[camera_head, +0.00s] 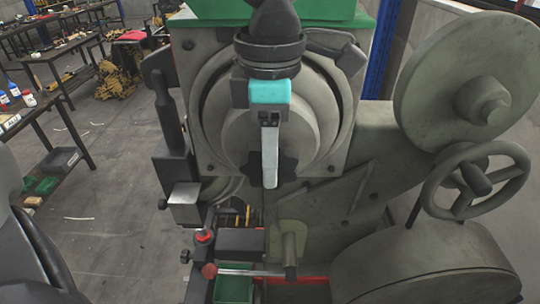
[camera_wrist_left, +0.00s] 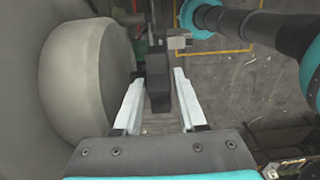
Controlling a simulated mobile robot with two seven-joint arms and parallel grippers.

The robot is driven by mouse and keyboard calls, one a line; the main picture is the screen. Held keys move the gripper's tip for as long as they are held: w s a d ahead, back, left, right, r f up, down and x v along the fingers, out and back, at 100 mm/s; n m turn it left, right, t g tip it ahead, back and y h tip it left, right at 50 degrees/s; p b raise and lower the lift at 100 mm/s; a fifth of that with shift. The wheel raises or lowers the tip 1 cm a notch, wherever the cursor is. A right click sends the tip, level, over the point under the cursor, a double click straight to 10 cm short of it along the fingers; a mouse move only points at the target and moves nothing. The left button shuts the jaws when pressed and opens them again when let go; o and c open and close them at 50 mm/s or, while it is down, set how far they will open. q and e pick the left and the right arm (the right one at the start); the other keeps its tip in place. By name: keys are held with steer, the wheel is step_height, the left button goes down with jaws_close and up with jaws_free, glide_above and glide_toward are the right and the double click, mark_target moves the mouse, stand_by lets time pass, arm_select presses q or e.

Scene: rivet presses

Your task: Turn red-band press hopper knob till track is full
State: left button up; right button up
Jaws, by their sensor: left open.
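The grey press fills the middle of the head view, with a round hopper (camera_head: 222,135) on its front. A dark lobed knob (camera_head: 287,168) sits at the hopper's centre, partly hidden behind my left gripper (camera_head: 270,182). In the left wrist view the same gripper (camera_wrist_left: 155,88) is open, with one finger on each side of the dark knob (camera_wrist_left: 158,85). Gaps show beside the knob, so the fingers do not appear closed on it. A red strip (camera_head: 312,281) shows low on the press. I cannot make out the track's fill. My right gripper is not in view.
A spoked handwheel (camera_head: 475,180) and a large round wheel (camera_head: 470,75) stand at the right. A green bin (camera_head: 233,288) and red-knobbed lever (camera_head: 209,271) are below. Worktables (camera_head: 60,60) stand at the far left, with open floor (camera_head: 105,190) between.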

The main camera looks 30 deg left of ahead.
arm_select(q)
steer(key=shift+f, duration=0.35)
steer(key=shift+c, duration=0.4)
jaws_close()
